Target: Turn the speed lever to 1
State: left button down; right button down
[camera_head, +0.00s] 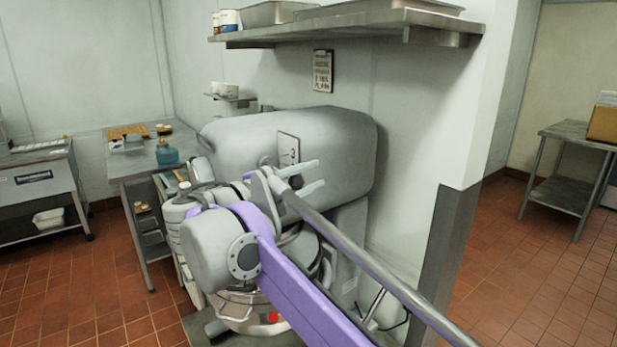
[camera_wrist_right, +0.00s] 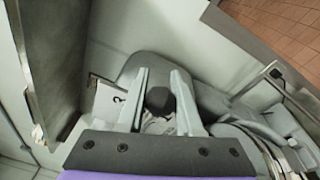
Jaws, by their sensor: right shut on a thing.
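The large grey mixer (camera_head: 345,140) stands against the wall. A plate marked 3 (camera_head: 289,148) is on its side, and part of a plate also shows in the right wrist view (camera_wrist_right: 108,103). My right gripper (camera_head: 318,176) is at the mixer's side, just below and right of the plate. In the right wrist view its two fingers stand apart with a dark round knob (camera_wrist_right: 160,100) between them, which looks like the end of the speed lever. The gripper is shut on it. The lever's shaft and its exact setting are hidden. My left gripper is not in view.
A steel shelf (camera_head: 390,22) with trays hangs above the mixer. A wall corner with a metal guard (camera_head: 437,260) stands close to the right. A steel table (camera_head: 150,165) with a blue bottle (camera_head: 166,152) is at the left. Tiled floor is open at the right.

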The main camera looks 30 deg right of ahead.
dwell(0.3)
jog(key=f+m, duration=0.1)
jog(key=f+m+p, duration=0.1)
jog(key=m, duration=0.1)
jog(key=w+f+m+h+p, duration=0.1)
jog(key=f+m, duration=0.1)
jog(key=c, duration=0.6)
grip_release()
jog(key=shift+o, duration=0.2)
jog(key=shift+a, duration=0.15)
jog(key=r+v, duration=0.1)
jog(key=v, duration=0.9)
jog(key=shift+a+f, duration=0.35)
jog(key=shift+f, duration=0.15)
